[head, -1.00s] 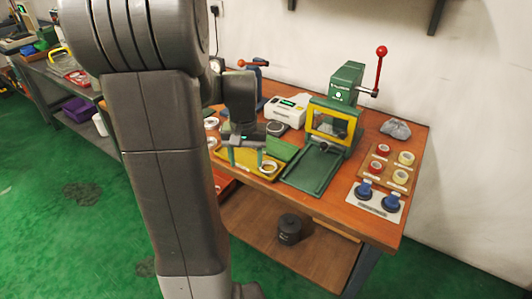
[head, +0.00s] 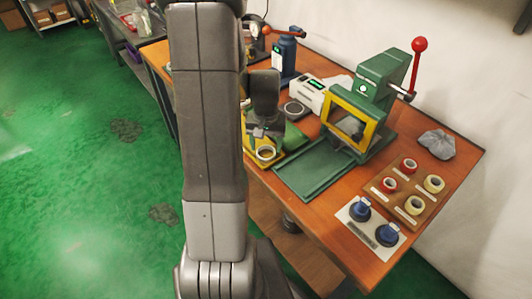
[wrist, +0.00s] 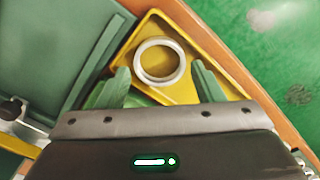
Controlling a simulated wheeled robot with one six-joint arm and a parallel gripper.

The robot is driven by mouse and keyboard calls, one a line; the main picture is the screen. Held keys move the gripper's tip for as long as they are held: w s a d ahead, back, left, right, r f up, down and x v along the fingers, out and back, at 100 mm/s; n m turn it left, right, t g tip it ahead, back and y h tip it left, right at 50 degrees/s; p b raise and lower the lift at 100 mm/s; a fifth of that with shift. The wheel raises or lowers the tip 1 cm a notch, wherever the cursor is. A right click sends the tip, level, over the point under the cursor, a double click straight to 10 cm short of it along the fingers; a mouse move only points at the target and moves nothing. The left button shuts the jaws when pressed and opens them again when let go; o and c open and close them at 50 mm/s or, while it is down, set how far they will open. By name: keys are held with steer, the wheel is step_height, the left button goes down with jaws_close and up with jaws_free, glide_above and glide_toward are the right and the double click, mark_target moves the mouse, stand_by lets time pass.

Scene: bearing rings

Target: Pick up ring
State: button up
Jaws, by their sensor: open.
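A pale metal ring (wrist: 160,42) lies flat in a yellow tray (wrist: 151,28) in the wrist view. The same ring (head: 265,154) shows in the head view near the front edge of the table. My gripper (wrist: 162,80) is open, with its two green fingers to the left and right of the ring's near side and nothing held between them. In the head view my gripper (head: 263,133) is above the tray, small and partly hidden by its own wrist, just behind the ring.
A green press (head: 365,100) with a red-knobbed lever and a green base tray (head: 312,168) stands to the right. Blue parts (head: 387,235) sit on a white plate at the front right. A blue arbor tool (head: 286,55) stands behind.

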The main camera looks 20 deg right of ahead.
mark_target(266, 154)
steer(key=shift+f, duration=1.1)
steer(key=c, duration=0.6)
